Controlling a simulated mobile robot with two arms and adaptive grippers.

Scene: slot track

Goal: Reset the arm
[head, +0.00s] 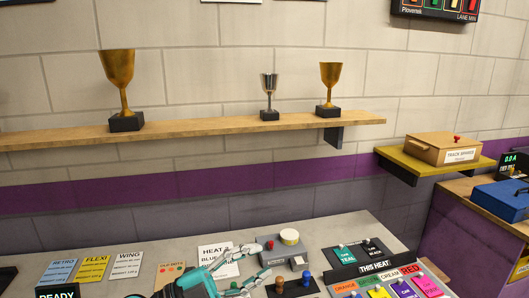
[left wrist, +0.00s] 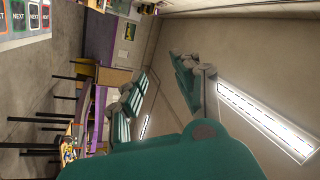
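My left gripper (head: 248,266) is at the bottom middle of the head view, over the grey table (head: 130,246). In the left wrist view its two teal and grey fingers stand apart, with nothing between the fingertips (left wrist: 163,66). It is open and empty. A grey block (head: 285,254) with a red knob and a round cream-topped piece lies just beyond it. I cannot tell whether the fingers touch anything on the table. My right gripper is not in view.
A wooden shelf (head: 215,125) with three trophies runs along the wall. Coloured cards (head: 92,268) lie at the table's left. A dark rack (head: 375,268) with coloured tags is on the right. A cardboard box (head: 445,148) sits on a yellow shelf.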

